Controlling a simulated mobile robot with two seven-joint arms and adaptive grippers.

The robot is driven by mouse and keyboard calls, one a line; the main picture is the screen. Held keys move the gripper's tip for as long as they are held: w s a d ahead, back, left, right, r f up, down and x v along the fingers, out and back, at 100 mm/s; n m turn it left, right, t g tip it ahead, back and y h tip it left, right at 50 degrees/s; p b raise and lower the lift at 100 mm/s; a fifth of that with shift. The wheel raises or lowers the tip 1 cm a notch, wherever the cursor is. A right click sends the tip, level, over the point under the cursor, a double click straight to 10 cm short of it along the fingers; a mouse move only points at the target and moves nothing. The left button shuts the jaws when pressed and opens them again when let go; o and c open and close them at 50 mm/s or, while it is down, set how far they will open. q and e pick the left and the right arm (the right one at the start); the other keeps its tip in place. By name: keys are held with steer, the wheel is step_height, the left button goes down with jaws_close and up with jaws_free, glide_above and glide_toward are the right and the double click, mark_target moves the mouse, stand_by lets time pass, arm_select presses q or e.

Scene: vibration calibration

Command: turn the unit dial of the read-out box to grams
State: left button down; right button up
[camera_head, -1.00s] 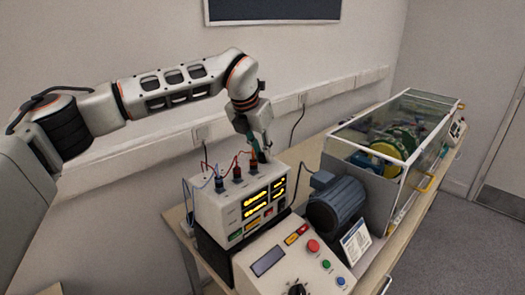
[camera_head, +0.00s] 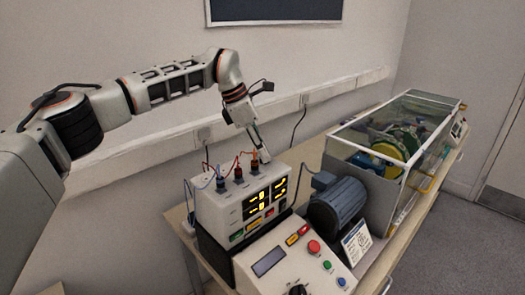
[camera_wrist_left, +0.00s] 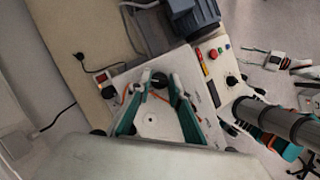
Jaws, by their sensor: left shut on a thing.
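The read-out box (camera_head: 235,212) is cream, with cables plugged into its top and lit yellow displays (camera_head: 263,200) on its front. My left gripper (camera_head: 265,161) reaches down to the far right part of its top, just behind the orange plug. In the left wrist view my left gripper (camera_wrist_left: 158,80) has its teal-backed fingers on either side of a small dark round knob, the unit dial (camera_wrist_left: 159,78), and is shut on it. The dial is hidden in the head view, and its markings are too small to read.
Red, blue and orange cable plugs (camera_head: 238,174) stand close to the gripper on the box top. A sloped control panel (camera_head: 290,262) lies in front, a blue-grey motor (camera_head: 338,205) to the right, and a glass-covered rig (camera_head: 395,140) beyond. Wall trunking (camera_head: 330,95) runs behind.

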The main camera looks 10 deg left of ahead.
arm_select(q)
steer(key=shift+m, duration=0.6)
steer(key=c, duration=1.8)
jaws_free()
steer(key=shift+c, duration=0.2)
steer(key=shift+a+r, duration=0.1)
steer(key=shift+r, duration=0.2)
steer(key=v, duration=1.1)
steer(key=shift+r, duration=0.2)
steer(key=shift+w+a, duration=0.15)
